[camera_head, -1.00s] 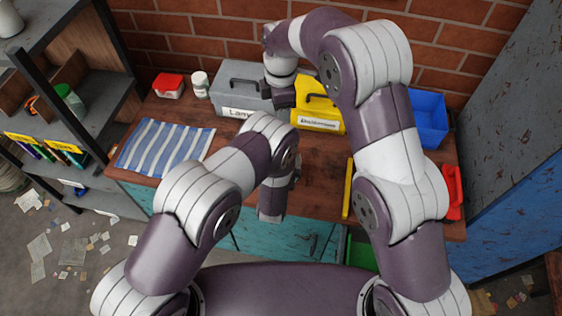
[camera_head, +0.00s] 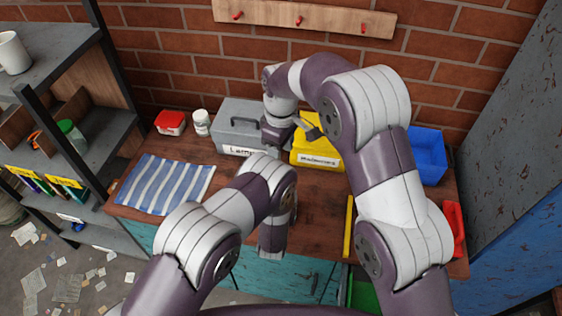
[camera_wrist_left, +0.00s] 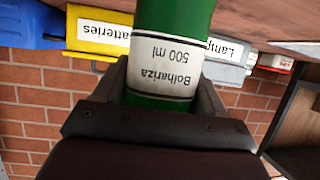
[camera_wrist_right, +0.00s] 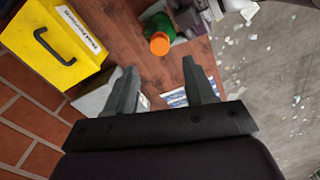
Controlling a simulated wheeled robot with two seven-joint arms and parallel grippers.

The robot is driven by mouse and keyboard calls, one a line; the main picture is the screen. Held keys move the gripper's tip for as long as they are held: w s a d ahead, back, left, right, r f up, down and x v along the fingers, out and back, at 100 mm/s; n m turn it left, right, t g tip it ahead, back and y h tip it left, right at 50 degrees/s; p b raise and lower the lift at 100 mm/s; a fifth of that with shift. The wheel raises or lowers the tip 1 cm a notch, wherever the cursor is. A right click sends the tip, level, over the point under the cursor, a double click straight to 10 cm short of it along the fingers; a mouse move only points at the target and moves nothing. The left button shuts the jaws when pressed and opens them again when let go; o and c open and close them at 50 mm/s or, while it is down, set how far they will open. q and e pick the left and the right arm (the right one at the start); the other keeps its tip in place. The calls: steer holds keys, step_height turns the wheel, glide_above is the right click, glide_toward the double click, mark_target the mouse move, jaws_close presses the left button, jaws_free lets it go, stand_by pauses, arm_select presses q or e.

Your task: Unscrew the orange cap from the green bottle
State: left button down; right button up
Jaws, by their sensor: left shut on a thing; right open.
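The green bottle (camera_wrist_left: 175,25) with a white label is held upside down in the left wrist view picture, between the jaws of my left gripper (camera_wrist_left: 163,80). The right wrist view shows the green bottle (camera_wrist_right: 157,25) with its orange cap (camera_wrist_right: 159,45) facing that camera. My right gripper (camera_wrist_right: 160,68) is open and empty. The cap appears between its fingertips in the picture but beyond them, not touched. In the head view my right gripper (camera_head: 296,128) is above the back of the bench, in front of the boxes. The bottle and left jaws are hidden there behind my arm.
A yellow box (camera_head: 316,156), a grey box (camera_head: 239,130), a white jar (camera_head: 201,124), a red-lidded container (camera_head: 170,123) and a blue bin (camera_head: 427,158) line the back. A striped cloth (camera_head: 163,186) lies left. The bench middle is partly clear.

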steer(key=m, duration=1.9)
steer(key=shift+m, duration=0.4)
steer(key=m, duration=1.2)
steer(key=shift+f, duration=0.1)
steer(key=shift+f+m, duration=0.3)
step_height(320, 180, down, 7)
steer(key=shift+f, duration=0.2)
steer(key=shift+c, duration=0.3)
